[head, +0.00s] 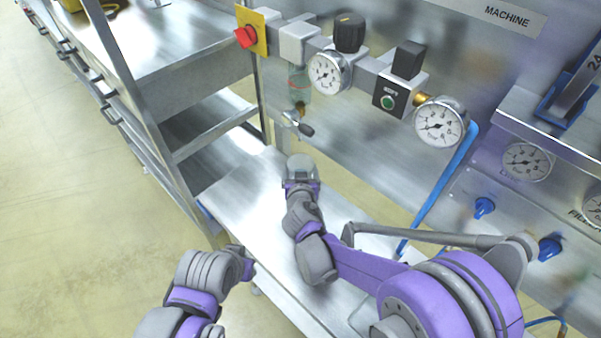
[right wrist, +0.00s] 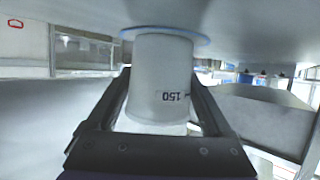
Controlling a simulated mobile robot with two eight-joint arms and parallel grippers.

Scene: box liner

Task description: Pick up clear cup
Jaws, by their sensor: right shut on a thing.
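The clear cup (right wrist: 160,82) is whitish and translucent, with a "150" mark on its side and a wide blue-edged rim at the top of the right wrist view. My right gripper (right wrist: 158,100) has one dark finger on each side of the cup and is shut on it. In the head view my right gripper (head: 300,182) is at the middle, over the metal shelf, with the cup (head: 300,165) small and grey at its tip.
The metal shelf (head: 262,185) lies below my right arm. A steel machine panel with a pressure gauge (head: 329,71), another gauge (head: 440,121) and a red button (head: 246,37) stands behind. A metal cart (head: 190,88) is at the left. Open floor lies further left.

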